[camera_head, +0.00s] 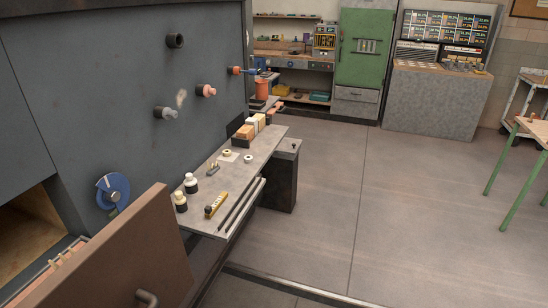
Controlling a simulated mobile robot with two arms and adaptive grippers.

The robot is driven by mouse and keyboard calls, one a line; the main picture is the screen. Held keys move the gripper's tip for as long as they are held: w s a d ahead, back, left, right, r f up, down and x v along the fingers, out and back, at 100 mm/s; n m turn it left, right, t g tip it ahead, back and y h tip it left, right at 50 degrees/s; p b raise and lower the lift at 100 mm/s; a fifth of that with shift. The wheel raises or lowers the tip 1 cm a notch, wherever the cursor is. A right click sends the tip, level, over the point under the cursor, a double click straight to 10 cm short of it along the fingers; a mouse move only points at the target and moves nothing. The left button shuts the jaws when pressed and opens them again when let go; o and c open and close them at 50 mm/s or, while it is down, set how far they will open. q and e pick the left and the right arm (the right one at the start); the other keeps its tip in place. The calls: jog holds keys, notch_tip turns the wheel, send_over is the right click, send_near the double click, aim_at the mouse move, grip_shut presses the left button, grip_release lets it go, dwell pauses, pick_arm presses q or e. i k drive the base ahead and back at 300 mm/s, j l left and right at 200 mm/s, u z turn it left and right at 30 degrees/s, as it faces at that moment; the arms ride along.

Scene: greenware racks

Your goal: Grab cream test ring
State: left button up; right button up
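Two small pale ring-shaped things lie on the narrow grey shelf (221,178) beside the large dark grey cabinet. Neither of my grippers is in view.
Two white bottles with dark lower parts (190,184), a yellow strip (215,205) and blocks (245,132) share the shelf. A brown door panel (125,255) stands open at the lower left. The floor (350,220) to the right is clear.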

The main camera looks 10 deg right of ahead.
aim_at(226, 153)
jog(key=z, duration=0.95)
jog(key=i+z, duration=0.3)
jog(key=i, duration=3.4)
jog(key=l, duration=0.1)
